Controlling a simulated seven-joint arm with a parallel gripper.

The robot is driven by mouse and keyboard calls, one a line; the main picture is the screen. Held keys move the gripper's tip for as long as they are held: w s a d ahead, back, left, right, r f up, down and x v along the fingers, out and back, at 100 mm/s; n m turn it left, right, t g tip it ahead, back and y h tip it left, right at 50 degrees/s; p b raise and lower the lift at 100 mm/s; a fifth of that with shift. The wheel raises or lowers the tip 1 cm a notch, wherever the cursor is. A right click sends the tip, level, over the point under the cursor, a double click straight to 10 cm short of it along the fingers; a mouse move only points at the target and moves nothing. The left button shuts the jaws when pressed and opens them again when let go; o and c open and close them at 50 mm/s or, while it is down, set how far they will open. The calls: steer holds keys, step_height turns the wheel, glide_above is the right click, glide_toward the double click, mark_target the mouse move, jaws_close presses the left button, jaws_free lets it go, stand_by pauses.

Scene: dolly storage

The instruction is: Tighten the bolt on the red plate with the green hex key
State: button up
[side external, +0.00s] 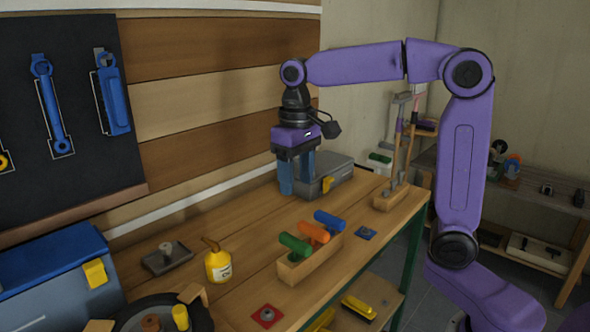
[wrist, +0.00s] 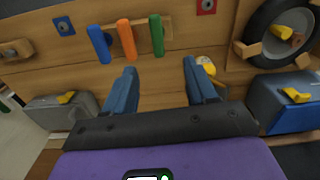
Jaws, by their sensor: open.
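The green hex key (side external: 294,243) stands in a wooden holder (side external: 308,264) on the bench, beside an orange key and a blue key; its green handle also shows in the wrist view (wrist: 157,35). The red plate (side external: 267,316) with a bolt in its middle lies at the bench's front edge; it also shows in the wrist view (wrist: 206,6). My gripper (side external: 297,188) is open and empty above the back of the bench, behind the holder. Its blue fingers (wrist: 158,80) are spread apart in the wrist view. The green key's shaft is hidden in the holder.
A yellow bottle (side external: 218,263) and a grey tray (side external: 167,257) with a bolt stand left of the holder. A blue plate (side external: 366,233) lies right of it. A grey toolbox (side external: 325,178), a blue toolbox (side external: 55,280) and a wheel (side external: 140,312) also occupy the bench.

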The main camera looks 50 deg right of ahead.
steer(key=w, duration=0.1)
glide_toward(295, 239)
steer(key=shift+m, duration=0.3)
step_height(295, 239, down, 10)
steer(key=shift+f, duration=0.1)
stand_by(0.4)
jaws_close()
steer(key=c, duration=0.9)
jaws_free()
jaws_close()
